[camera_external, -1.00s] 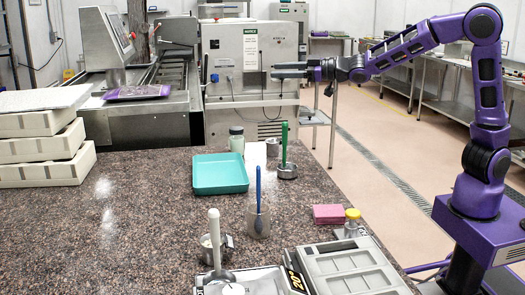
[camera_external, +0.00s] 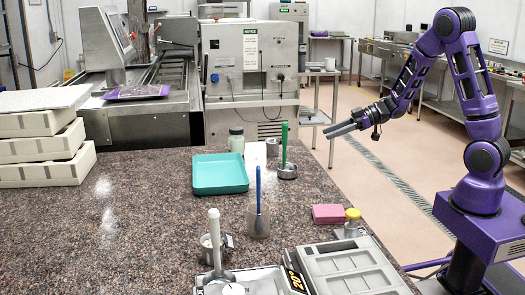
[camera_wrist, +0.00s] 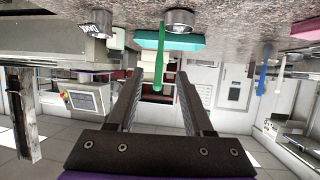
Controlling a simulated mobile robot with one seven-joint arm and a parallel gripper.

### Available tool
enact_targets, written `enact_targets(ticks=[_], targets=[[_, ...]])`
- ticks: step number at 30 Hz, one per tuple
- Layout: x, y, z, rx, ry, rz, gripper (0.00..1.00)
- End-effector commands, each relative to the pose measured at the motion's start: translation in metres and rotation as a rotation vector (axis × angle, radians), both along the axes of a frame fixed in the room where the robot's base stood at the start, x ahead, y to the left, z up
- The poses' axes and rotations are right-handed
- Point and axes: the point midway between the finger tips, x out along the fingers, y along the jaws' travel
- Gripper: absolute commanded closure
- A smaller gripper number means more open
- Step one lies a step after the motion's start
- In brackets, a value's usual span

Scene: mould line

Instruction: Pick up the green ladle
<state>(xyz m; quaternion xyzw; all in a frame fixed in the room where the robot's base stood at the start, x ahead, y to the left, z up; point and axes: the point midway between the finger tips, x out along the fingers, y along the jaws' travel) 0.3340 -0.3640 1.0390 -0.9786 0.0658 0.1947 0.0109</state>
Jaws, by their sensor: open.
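The green ladle (camera_external: 284,145) stands upright, its handle rising from a low metal cup (camera_external: 288,172) on the granite counter, right of the teal tray. My gripper (camera_external: 326,132) is open and empty, in the air right of the ladle's handle and apart from it. The wrist picture is upside down. In it the green handle (camera_wrist: 159,75) hangs down between the two fingertips (camera_wrist: 161,78) of my gripper, but lies beyond them. The ladle's lower end is hidden in the metal cup.
A blue-handled tool (camera_external: 258,186) and a white-handled ladle (camera_external: 214,240) stand nearer the front in metal cups. The teal tray (camera_external: 220,189) lies left of the green ladle, with a jar (camera_external: 236,141) behind. A pink block (camera_external: 328,214) lies right. Open air separates gripper and ladle.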

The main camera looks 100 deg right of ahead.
Motion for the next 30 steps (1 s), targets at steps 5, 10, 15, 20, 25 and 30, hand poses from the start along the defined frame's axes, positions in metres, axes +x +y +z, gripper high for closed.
enact_targets(ticks=[5, 10, 15, 20, 25, 30], targets=[[0.018, 0.000, -0.011, 0.008, -0.001, 0.006, 0.48], [0.053, -0.005, -0.025, 0.006, 0.000, 0.007, 0.48], [0.086, -0.010, -0.039, 0.007, 0.000, 0.006, 0.48], [0.105, -0.013, -0.046, 0.006, 0.000, 0.003, 0.48], [0.114, -0.014, -0.049, 0.005, -0.001, 0.003, 0.48], [0.137, -0.016, -0.057, 0.006, 0.000, 0.005, 0.48]])
